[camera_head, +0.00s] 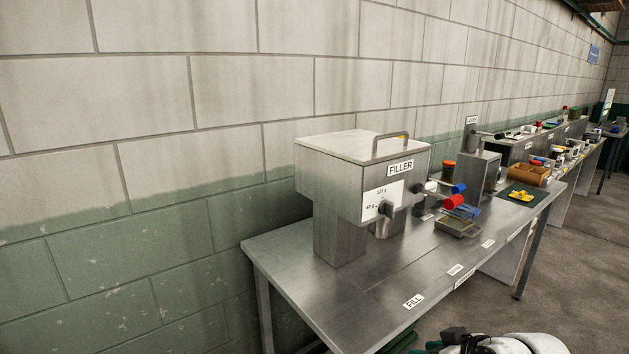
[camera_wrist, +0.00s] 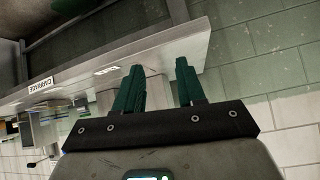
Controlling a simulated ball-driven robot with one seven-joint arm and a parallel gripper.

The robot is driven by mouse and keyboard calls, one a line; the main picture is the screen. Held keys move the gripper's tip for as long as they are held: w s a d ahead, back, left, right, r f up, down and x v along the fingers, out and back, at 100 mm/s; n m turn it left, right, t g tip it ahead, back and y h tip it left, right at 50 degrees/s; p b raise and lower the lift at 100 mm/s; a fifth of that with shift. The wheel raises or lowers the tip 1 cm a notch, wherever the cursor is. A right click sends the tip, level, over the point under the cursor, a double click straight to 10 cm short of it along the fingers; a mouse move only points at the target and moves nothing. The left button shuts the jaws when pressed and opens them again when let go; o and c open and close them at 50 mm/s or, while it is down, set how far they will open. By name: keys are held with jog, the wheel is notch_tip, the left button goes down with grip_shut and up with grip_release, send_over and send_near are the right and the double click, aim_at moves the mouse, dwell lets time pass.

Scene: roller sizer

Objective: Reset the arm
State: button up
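My gripper (camera_wrist: 160,88) shows in the wrist view with two dark green fingers standing apart. Nothing shows between the fingers, so it is open and empty. Behind the fingers is a metal bench edge (camera_wrist: 185,50), with the picture turned so that the bench looks tilted. In the head view, white and dark parts of my arm (camera_head: 505,344) show at the bottom edge, below the bench. The fingers cannot be made out there.
A steel filler machine (camera_head: 340,185) stands on the near metal bench (camera_head: 300,280). Beyond it are red and blue handles (camera_head: 455,200), a green mat with yellow pieces (camera_head: 540,197) and a brown box (camera_head: 528,174). A block wall (camera_head: 150,100) runs behind. Concrete floor (camera_head: 575,280) is clear at right.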

jog(key=s+d+f+m+g+h, duration=0.1)
jog(key=s+f+m+g, duration=0.1)
jog(key=s+f, duration=0.6)
jog(key=s+f+m+g+h, duration=0.15)
jog(key=s+f, duration=0.35)
jog(key=s, duration=0.6)
jog(key=s+d+f+m+g+h, duration=0.1)
jog(key=s+d+g, duration=0.1)
jog(key=s, duration=0.7)
jog(key=s+d+f+m+g+h, duration=0.1)
jog(key=s+d, duration=0.1)
jog(key=s, duration=0.7)
jog(key=shift+s+f+g, duration=0.25)
jog(key=shift+s+g, duration=0.1)
